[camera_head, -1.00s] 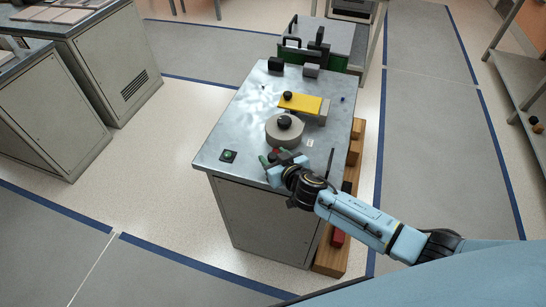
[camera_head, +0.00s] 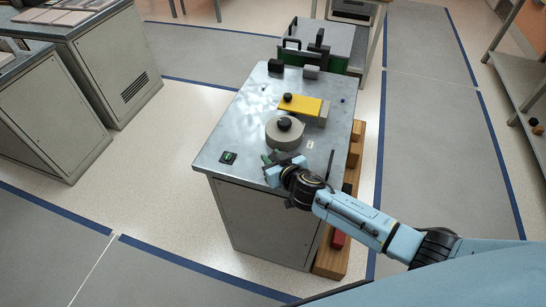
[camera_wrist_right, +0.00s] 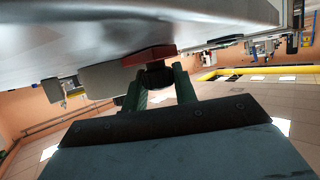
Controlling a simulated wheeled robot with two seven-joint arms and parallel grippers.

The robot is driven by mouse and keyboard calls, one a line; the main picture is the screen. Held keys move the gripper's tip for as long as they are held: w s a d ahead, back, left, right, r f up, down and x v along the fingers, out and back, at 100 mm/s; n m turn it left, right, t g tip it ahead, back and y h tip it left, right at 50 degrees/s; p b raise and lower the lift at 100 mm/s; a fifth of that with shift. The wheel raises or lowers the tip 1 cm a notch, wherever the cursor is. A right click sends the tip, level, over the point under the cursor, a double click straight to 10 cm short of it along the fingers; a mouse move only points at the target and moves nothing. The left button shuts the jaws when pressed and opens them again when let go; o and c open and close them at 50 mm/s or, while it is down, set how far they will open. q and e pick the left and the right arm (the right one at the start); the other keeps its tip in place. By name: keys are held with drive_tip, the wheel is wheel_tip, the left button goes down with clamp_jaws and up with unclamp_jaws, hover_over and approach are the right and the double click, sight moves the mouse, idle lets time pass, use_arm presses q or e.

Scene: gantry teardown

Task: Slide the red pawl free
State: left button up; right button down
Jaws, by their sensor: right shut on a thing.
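The red pawl (camera_wrist_right: 150,55) shows in the right wrist view as a short red bar against the grey metal surface. A black knob (camera_wrist_right: 157,75) sits beside it, between the green fingers of my right gripper (camera_wrist_right: 160,88). The right gripper is shut on this knob. In the head view my right gripper (camera_head: 271,158) is at the near edge of the bench top, in front of the round grey drum (camera_head: 284,133). The pawl is hidden there by the gripper. My left gripper is in neither view.
The metal bench top (camera_head: 245,110) also bears a yellow plate (camera_head: 305,104) with a black knob, small black blocks and a switch (camera_head: 228,157) at the near left corner. A wooden rack (camera_head: 330,258) stands along the bench's right side. The floor left of the bench is clear.

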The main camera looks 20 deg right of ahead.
drive_tip(key=shift+s+a+f, duration=0.1)
drive_tip(key=shift+s+a, duration=0.4)
drive_tip(key=shift+s, duration=0.2)
drive_tip(key=shift+s+a, duration=0.5)
drive_tip(key=shift+s, duration=0.15)
drive_tip(key=c, duration=1.1)
unclamp_jaws()
drive_tip(key=shift+s, duration=0.1)
drive_tip(key=p+v, duration=0.2)
drive_tip(key=v, duration=1.1)
drive_tip(key=shift+r, duration=0.25)
